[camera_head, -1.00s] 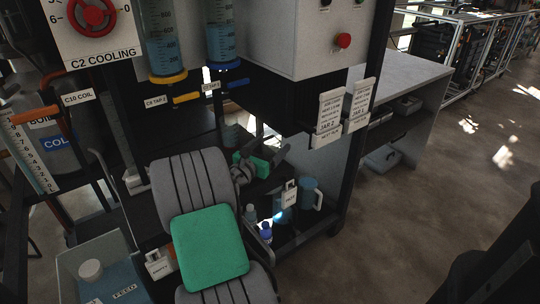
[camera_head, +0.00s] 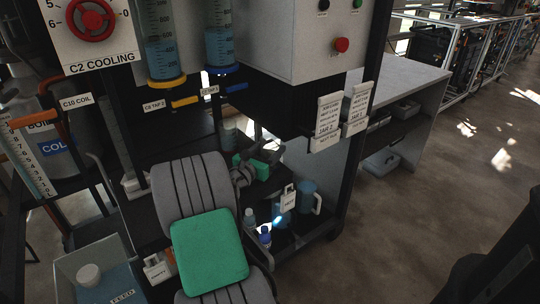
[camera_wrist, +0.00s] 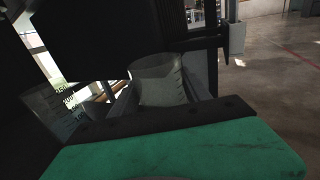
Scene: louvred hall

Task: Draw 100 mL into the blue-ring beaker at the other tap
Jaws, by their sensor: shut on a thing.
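My gripper (camera_wrist: 163,97) is shut on a clear beaker (camera_wrist: 160,82), seen between its two dark fingers in the wrist view. The beaker looks empty. No blue ring is visible on it; its lower part is hidden by my wrist. In the head view my gripper (camera_head: 250,166) is beneath the two taps, partly behind my arm. The tap with the yellow handle (camera_head: 185,101) is on the left, under a yellow-ringed cylinder (camera_head: 163,45). The tap with the blue handle (camera_head: 236,87) is on the right, under a blue-ringed cylinder (camera_head: 219,45). Both cylinders hold blue liquid.
Blue jugs (camera_head: 307,197) and small bottles (camera_head: 265,236) stand on the lower shelf. A feed bin (camera_head: 95,270) is at bottom left. Jar label cards (camera_head: 327,124) hang on the right post. A grey bench (camera_head: 405,75) stands right; the floor in front is clear.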

